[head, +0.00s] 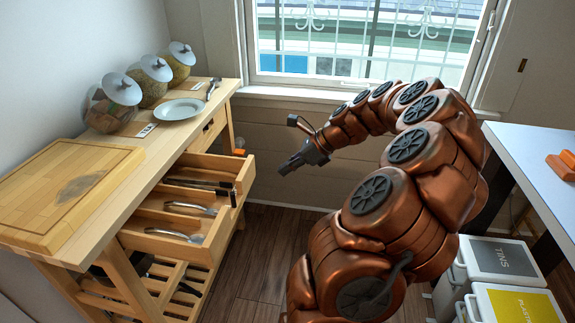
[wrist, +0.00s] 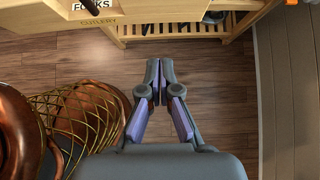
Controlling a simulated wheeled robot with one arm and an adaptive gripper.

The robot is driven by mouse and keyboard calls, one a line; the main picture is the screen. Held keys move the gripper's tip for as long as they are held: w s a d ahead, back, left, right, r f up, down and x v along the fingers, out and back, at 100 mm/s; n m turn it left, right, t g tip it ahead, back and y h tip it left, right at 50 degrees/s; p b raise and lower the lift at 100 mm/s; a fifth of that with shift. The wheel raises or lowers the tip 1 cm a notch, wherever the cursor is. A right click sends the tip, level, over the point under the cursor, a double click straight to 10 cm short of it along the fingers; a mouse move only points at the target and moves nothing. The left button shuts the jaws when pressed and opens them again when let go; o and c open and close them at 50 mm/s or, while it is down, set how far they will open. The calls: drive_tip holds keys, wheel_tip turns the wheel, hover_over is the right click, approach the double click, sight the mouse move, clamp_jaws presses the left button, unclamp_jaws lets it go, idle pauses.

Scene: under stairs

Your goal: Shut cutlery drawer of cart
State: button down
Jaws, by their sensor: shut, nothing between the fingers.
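The wooden cart (head: 103,232) stands at the left in the head view. Its cutlery drawer (head: 222,238) is pulled out toward the right, with forks or spoons and dark-handled pieces lying in its compartments. A dark handle or label shows on the drawer front. In the wrist view, the drawer front (wrist: 130,15) shows at the top left, with the words FORKS and CUTLERY. My gripper (head: 283,171) is in the air to the right of the drawer, apart from it. In the wrist view my gripper (wrist: 154,64) has its fingertips together, with nothing between them, over the floor.
A cutting board (head: 40,190), a white plate (head: 180,109) and several lidded jars (head: 112,112) stand on the cart top. A TINS bin (head: 498,258) and a yellow-labelled bin (head: 515,305) stand at the right, below a white table (head: 540,160). Wooden floor (head: 262,250) lies clear between.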

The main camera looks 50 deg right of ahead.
sight(249, 183)
drive_tip(key=shift+w+a+f+p, duration=0.15)
drive_tip(key=shift+w+a+f, duration=0.6)
drive_tip(key=shift+w, duration=0.5)
drive_tip(key=shift+w+a+f+p, duration=0.1)
drive_tip(key=shift+w+a+f, duration=0.7)
drive_tip(key=shift+w, duration=0.4)
drive_tip(key=shift+w+a+f+p, duration=0.15)
drive_tip(key=shift+w+a+f, duration=0.6)
drive_tip(key=shift+w, duration=0.5)
